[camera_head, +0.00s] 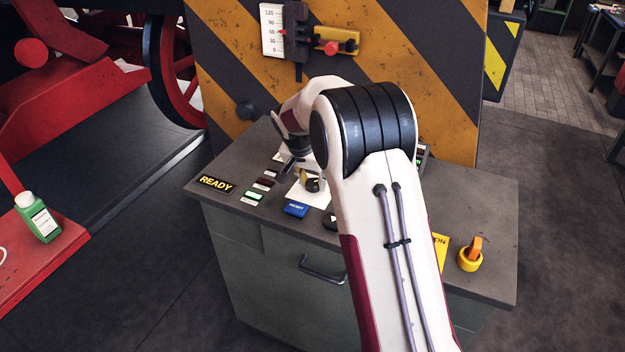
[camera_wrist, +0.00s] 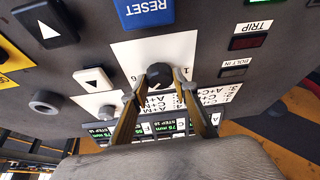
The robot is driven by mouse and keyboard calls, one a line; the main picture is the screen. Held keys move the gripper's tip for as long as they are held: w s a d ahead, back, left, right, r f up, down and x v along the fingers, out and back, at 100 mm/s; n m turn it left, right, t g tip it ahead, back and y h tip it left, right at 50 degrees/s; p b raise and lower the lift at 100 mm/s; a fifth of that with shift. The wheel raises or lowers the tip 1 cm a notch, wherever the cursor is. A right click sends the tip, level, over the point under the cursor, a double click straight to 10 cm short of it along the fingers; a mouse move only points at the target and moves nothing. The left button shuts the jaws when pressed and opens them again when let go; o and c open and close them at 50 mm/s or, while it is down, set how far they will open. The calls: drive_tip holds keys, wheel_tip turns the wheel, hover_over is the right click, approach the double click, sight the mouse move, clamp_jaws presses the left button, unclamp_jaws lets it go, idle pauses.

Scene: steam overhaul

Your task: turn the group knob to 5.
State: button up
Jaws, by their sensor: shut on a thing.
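The group knob (camera_wrist: 159,74) is a round black knob on a white plate (camera_wrist: 128,57) with printed numbers, upside down in the wrist view. A 1 and a 6 are readable beside it; I cannot tell which number it points to. My gripper (camera_wrist: 158,90) is shut on the knob, one finger on each side. In the head view my gripper (camera_head: 312,183) reaches down over the white plate (camera_head: 303,197) on the console top, and the arm hides much of that area. A printed legend of lettered group lines is partly covered by a finger.
A blue RESET button (camera_head: 296,210) and small indicator lamps (camera_head: 258,190) lie close by on the console (camera_head: 490,205). An orange switch on a yellow base (camera_head: 470,257) stands at the right. A striped panel (camera_head: 400,60) rises behind.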

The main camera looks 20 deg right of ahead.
drive_tip(key=o, duration=1.1)
drive_tip(key=shift+s+a+f, duration=0.1)
drive_tip(key=shift+r, duration=0.35)
drive_tip(key=v, duration=1.1)
drive_tip(key=shift+r, duration=0.15)
drive_tip(key=shift+a, duration=0.1)
